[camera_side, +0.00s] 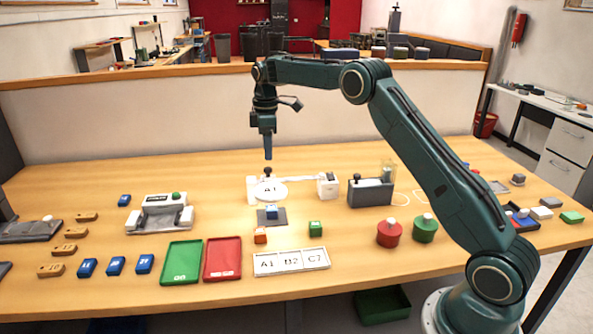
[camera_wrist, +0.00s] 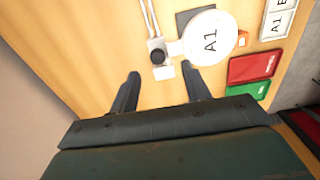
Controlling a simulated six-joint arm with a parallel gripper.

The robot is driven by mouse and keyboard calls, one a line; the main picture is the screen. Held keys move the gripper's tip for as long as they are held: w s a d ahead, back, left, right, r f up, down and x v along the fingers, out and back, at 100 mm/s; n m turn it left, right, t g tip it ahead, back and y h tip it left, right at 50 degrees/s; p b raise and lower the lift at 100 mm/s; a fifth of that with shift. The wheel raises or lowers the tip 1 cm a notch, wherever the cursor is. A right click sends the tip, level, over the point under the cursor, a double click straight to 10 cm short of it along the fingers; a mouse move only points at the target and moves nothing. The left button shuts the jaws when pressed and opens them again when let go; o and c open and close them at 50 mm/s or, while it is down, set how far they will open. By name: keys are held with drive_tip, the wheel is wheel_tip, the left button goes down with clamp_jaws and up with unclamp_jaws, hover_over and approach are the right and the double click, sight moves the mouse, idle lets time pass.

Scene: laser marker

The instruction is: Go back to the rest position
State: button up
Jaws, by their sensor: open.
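My gripper (camera_side: 268,156) hangs pointing down above the marker station in the side view, apart from everything on the table. In the wrist view my gripper (camera_wrist: 163,84) shows two dark fingers spread apart with nothing between them. Below it stands a white round plate marked A1 (camera_side: 270,192), with a black knob at its back edge. The plate also shows in the wrist view (camera_wrist: 210,38), with the black knob (camera_wrist: 157,56) beside it.
A white-grey fixture (camera_side: 160,215) stands left, a dark grey box (camera_side: 370,192) right. Green (camera_side: 181,264) and red (camera_side: 222,260) trays lie in front, beside a label strip (camera_side: 291,262). Red (camera_side: 389,234) and green (camera_side: 424,229) round pieces stand near my arm. Air around the gripper is clear.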

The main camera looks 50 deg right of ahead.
drive_tip(key=s+a+r+m+t, duration=0.1)
drive_tip(key=s+a+r+m, duration=0.1)
drive_tip(key=s+a+r, duration=0.5)
drive_tip(key=s+a+r+m+t, duration=0.2)
drive_tip(key=s+a+r, duration=0.1)
drive_tip(key=s+r, duration=0.6)
drive_tip(key=s+a+f+m+t, duration=0.1)
drive_tip(key=s+a+f+m, duration=0.1)
drive_tip(key=s, duration=1)
drive_tip(key=s+a+f+m+t, duration=0.1)
drive_tip(key=s+a+f+m, duration=0.1)
drive_tip(key=s, duration=1.1)
wheel_tip(320, 180, down, 2)
drive_tip(key=shift+s+a+f+m+t, duration=0.15)
drive_tip(key=shift+a+m+t, duration=0.15)
drive_tip(key=shift+a+m, duration=0.15)
